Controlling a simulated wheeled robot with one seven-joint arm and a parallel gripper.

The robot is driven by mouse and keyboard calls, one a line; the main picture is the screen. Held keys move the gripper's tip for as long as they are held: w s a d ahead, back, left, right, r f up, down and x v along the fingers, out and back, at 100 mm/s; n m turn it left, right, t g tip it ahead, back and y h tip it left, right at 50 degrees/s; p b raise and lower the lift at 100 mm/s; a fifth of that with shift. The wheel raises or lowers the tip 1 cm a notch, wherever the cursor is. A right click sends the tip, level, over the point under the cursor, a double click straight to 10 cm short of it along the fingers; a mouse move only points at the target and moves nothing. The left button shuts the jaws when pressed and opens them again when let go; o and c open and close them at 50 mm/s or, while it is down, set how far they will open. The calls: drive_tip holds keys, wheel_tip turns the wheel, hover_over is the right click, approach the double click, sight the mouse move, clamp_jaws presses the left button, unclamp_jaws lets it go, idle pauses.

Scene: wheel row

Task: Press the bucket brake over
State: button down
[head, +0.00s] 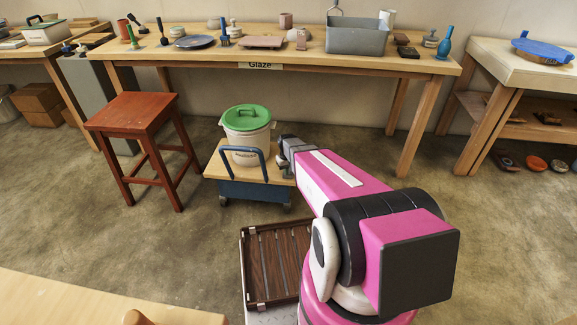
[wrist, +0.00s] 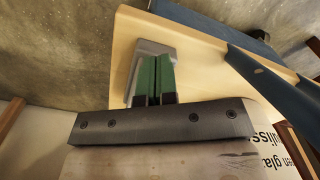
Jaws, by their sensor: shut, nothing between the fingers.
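The bucket (head: 247,134) is off-white with a green lid (head: 247,117). It stands on a low wooden-topped trolley (head: 221,167) with a blue handle (head: 243,153). My gripper (head: 284,152) is at the trolley's right side, close to the bucket. In the wrist view my gripper (wrist: 155,84) is shut and empty, its fingers together over the pale wooden top (wrist: 205,58). A grey piece (wrist: 149,47) lies around the green strips at the fingers; I cannot tell whether it is the brake, or whether there is contact. The printed bucket side (wrist: 285,140) shows at lower right.
A red stool (head: 133,113) stands left of the trolley. The glaze table (head: 270,60) is behind, with pots and a grey bin (head: 357,37). A dark slatted tray (head: 274,258) is in front, beside my arm. Floor left of the tray is clear.

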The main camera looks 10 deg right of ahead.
drive_tip(key=shift+s+a+r, duration=0.1)
drive_tip(key=shift+s+a, duration=0.15)
drive_tip(key=shift+s, duration=0.5)
drive_tip(key=shift+s+a+r, duration=0.1)
drive_tip(key=shift+s+a, duration=0.15)
drive_tip(key=shift+s, duration=0.5)
drive_tip(key=shift+s+a+r, duration=0.1)
drive_tip(key=shift+s+a, duration=0.15)
drive_tip(key=shift+s, duration=0.5)
drive_tip(key=shift+r, duration=0.1)
wheel_tip(320, 180, up, 8)
drive_tip(key=s+d+r+m, duration=0.2)
drive_tip(key=s+r, duration=1)
drive_tip(key=s, duration=0.3)
drive_tip(key=shift+s, duration=0.3)
